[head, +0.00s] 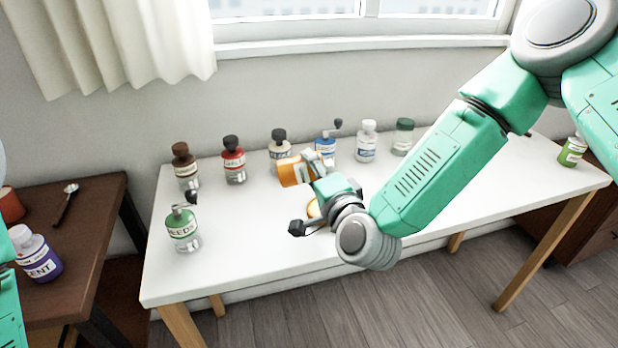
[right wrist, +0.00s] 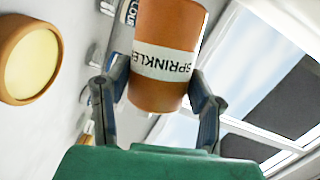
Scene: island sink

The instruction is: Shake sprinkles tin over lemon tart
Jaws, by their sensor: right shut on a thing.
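The sprinkles tin (right wrist: 168,58), orange with a white label reading "SPRINKLE", is between the fingers of my right gripper (right wrist: 155,100). In the head view the tin (head: 291,171) is tilted on its side above the white table, held by my right gripper (head: 310,168). The lemon tart (right wrist: 30,60), a pale yellow disc with a brown crust, shows at the left of the right wrist view. In the head view only a sliver of the tart (head: 313,210) shows, mostly hidden behind my right gripper and wrist. My left gripper is out of view.
Several labelled jars stand along the back of the white table (head: 240,265), among them a red-label jar (head: 233,163). A green seeds jar (head: 183,229) stands at front left. A purple-label bottle (head: 36,255) and a spoon (head: 65,203) are on the brown side table.

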